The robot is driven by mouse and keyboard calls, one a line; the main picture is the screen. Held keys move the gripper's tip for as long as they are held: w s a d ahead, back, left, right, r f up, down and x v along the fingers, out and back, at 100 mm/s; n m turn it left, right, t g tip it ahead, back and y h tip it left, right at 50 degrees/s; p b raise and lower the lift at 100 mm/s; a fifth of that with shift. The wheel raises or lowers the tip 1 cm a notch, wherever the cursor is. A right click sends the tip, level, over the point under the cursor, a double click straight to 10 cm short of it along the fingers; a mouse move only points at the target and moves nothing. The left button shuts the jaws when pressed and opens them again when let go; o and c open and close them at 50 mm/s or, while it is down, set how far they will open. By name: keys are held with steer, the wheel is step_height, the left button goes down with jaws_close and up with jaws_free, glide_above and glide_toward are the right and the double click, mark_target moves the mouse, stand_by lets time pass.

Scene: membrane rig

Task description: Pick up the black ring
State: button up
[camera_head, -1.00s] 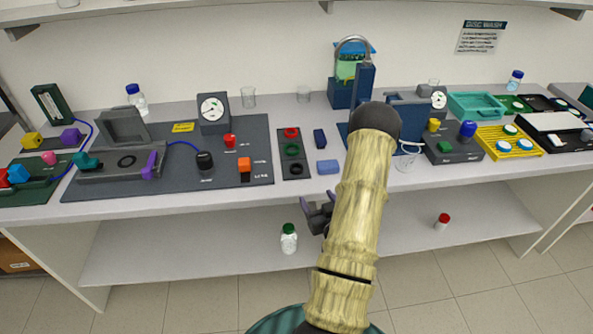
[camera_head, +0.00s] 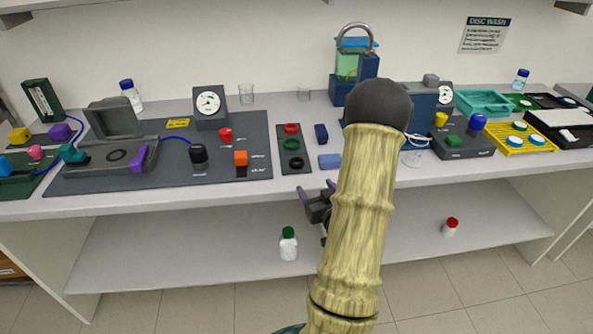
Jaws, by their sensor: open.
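The black ring (camera_head: 296,164) lies in the dark tray (camera_head: 280,168), at its near end. A green ring (camera_head: 291,145) and a red ring (camera_head: 291,128) lie farther back in the same tray. Another dark ring shape (camera_head: 116,155) sits in the open grey fixture on the left. My gripper (camera_head: 317,189) is open with its purple-grey fingers pointing up, in front of the bench edge and below the black ring. Part of my gripper is hidden behind my pale arm. Nothing shows between the fingers.
A dark blue block (camera_head: 321,134) and a lighter blue block (camera_head: 329,161) sit right of the tray. An orange knob (camera_head: 240,157) stands left of it. The bench's front edge (camera_head: 230,204) lies between my gripper and the tray. A green-capped bottle (camera_head: 288,245) stands on the lower shelf.

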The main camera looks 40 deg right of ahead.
steer(key=p, duration=0.1)
glide_toward(298, 164)
steer(key=x, duration=0.4)
steer(key=shift+d+r, duration=0.1)
steer(key=shift+r, duration=0.1)
steer(key=shift+w+d+f, duration=0.1)
steer(key=shift+w+d, duration=0.1)
steer(key=shift+w, duration=0.15)
steer(key=shift+p+x, duration=0.85)
steer(key=shift+x, duration=1.8)
steer(key=shift+a+f, duration=0.15)
steer(key=c, duration=1)
steer(key=shift+c, duration=0.2)
step_height(298, 164, up, 10)
steer(key=shift+b, duration=0.3)
